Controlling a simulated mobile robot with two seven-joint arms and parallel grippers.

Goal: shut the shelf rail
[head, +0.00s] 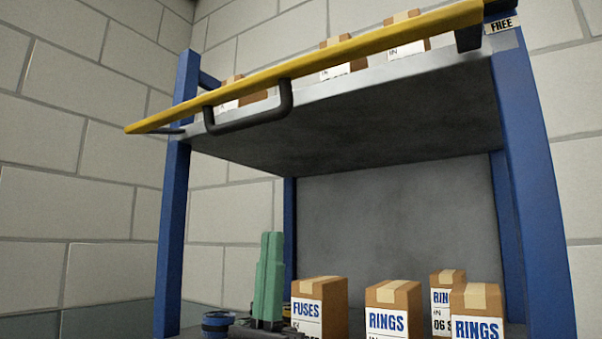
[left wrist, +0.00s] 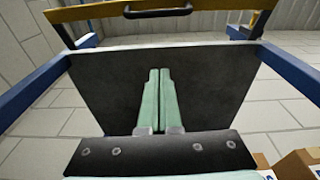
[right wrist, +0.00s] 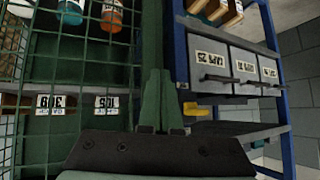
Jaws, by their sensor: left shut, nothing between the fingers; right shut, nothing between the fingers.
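The shelf rail is a yellow bar (head: 370,42) across the front of the upper shelf, with a black handle (head: 250,118) hanging from it. Its right end is at the right blue post, beside a FREE label (head: 502,25). Its left end juts out past the left post and looks apart from it. The handle also shows at the top of the left wrist view (left wrist: 158,12). My left gripper (head: 271,236) is shut and empty, pointing up, below the handle and apart from it. My right gripper (right wrist: 155,72) is shut and empty; it shows only in the right wrist view.
Cartons stand on the upper shelf behind the rail, and FUSES and RINGS cartons (head: 393,308) stand lower down. The upper shelf's grey underside (head: 350,118) is above my left gripper. A green mesh (right wrist: 60,75) and a blue rack with grey drawers (right wrist: 212,65) are near my right gripper.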

